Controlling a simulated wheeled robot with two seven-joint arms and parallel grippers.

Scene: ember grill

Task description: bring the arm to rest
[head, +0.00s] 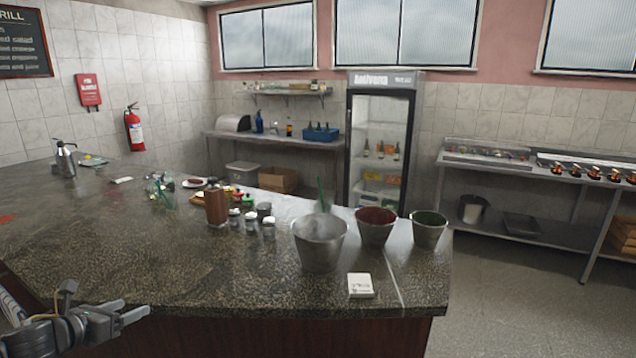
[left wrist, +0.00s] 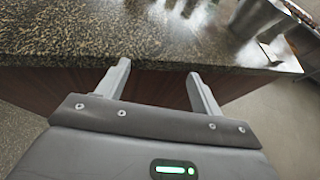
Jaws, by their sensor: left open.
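My left gripper (head: 132,314) is at the lower left of the head view, in front of the near edge of the dark stone counter (head: 150,260). In the left wrist view its two fingers (left wrist: 158,90) are apart with nothing between them. They point at the counter's wooden front, just below the stone edge (left wrist: 90,40). I cannot tell whether the fingertips touch it. My right gripper does not show in either view.
Three metal buckets (head: 320,243) stand at the counter's right end, with a white card (head: 360,285) before them. The counter's near left stretch is clear. A glass-door fridge (head: 381,140) stands behind.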

